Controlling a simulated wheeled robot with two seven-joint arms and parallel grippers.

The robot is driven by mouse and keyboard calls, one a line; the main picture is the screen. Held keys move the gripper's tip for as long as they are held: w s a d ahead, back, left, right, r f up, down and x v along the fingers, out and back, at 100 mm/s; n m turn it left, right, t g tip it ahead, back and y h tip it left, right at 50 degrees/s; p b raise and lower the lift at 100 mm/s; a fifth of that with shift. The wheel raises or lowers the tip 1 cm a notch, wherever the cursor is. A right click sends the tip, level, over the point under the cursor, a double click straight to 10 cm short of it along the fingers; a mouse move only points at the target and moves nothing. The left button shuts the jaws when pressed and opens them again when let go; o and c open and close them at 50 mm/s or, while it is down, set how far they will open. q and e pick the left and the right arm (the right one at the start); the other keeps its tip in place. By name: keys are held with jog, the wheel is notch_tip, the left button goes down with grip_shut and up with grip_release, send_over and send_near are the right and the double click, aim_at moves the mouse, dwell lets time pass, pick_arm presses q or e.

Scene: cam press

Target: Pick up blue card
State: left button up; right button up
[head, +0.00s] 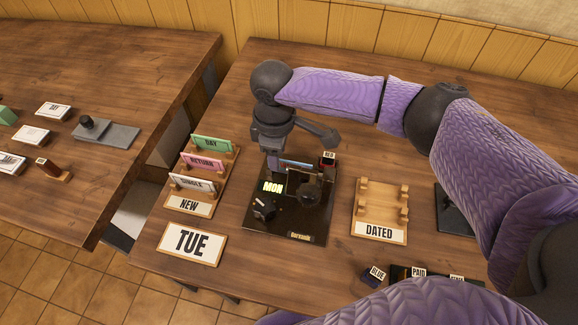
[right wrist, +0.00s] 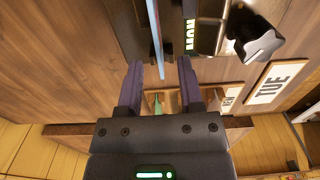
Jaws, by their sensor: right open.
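The blue card (head: 297,163) shows as a thin light-blue strip at the back of the dark press (head: 290,234). In the right wrist view the blue card (right wrist: 155,35) is seen nearly edge-on, ahead of the fingertips and in line with the gap between them. My right gripper (head: 274,168) points down beside the press, at the card's left end. In the right wrist view its fingers (right wrist: 160,70) are apart, with nothing gripped between them. The card's lower part is hidden in the head view. My left gripper is not in view.
A rack labelled NEW (head: 189,205) holds green, pink and white cards left of the press. A TUE sign (head: 191,243) lies in front. An empty wooden DATED rack (head: 380,230) stands to the right. Stamps labelled BLUE (head: 377,273) and PAID (head: 418,272) are near the front.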

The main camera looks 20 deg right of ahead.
aim_at(279, 172)
notch_tip(279, 172, down, 2)
jog(key=shift+s+d+f+b, duration=0.1)
jog(key=shift+f+b, duration=0.1)
jog(key=shift+b, duration=0.1)
jog(key=shift+f, duration=0.35)
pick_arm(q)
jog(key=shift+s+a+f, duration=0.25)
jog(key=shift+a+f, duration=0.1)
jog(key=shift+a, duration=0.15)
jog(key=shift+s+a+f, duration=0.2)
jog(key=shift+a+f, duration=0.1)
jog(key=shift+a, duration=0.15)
pick_arm(e)
jog(key=shift+c, duration=0.3)
grip_shut()
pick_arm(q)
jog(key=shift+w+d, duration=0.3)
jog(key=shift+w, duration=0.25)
